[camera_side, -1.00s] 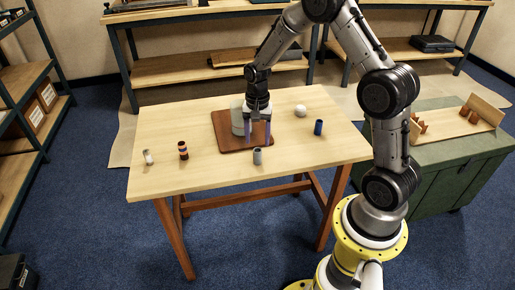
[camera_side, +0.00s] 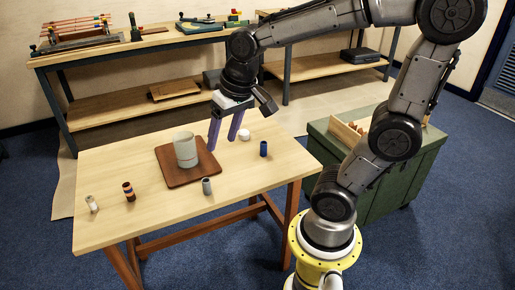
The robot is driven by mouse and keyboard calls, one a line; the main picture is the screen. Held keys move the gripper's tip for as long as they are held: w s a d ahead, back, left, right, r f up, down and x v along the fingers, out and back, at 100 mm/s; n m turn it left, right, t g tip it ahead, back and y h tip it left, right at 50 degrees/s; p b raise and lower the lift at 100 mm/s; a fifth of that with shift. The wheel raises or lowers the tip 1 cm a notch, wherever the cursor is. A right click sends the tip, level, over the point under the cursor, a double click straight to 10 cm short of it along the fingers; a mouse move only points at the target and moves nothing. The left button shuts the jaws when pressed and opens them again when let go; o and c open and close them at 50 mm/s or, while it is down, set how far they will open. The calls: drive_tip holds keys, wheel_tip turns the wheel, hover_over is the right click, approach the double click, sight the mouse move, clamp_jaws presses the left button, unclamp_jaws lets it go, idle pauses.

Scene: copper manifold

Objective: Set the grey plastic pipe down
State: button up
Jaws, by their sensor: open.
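The grey plastic pipe (camera_side: 206,187) is a short grey tube standing upright on the wooden table, just in front of the brown board. My gripper (camera_side: 223,143) has two purple fingers, spread apart with nothing between them. It is above the table, up and to the right of the grey pipe and clear of it.
A wide pale cylinder (camera_side: 185,150) stands on the brown board (camera_side: 174,178). A white-grey tube (camera_side: 91,204) and a dark banded tube (camera_side: 129,192) stand at the left. A blue tube (camera_side: 263,149) and a white round object (camera_side: 244,134) are at the right. The table (camera_side: 112,166) has clear room at the left.

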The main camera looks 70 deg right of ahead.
drive_tip(key=s+a+n+t, duration=0.2)
drive_tip(key=s+n, duration=0.3)
drive_tip(key=s, duration=0.4)
drive_tip(key=shift+s+a+r, duration=0.3)
drive_tip(key=shift+a+r, duration=0.1)
drive_tip(key=shift+a, duration=0.15)
idle(0.4)
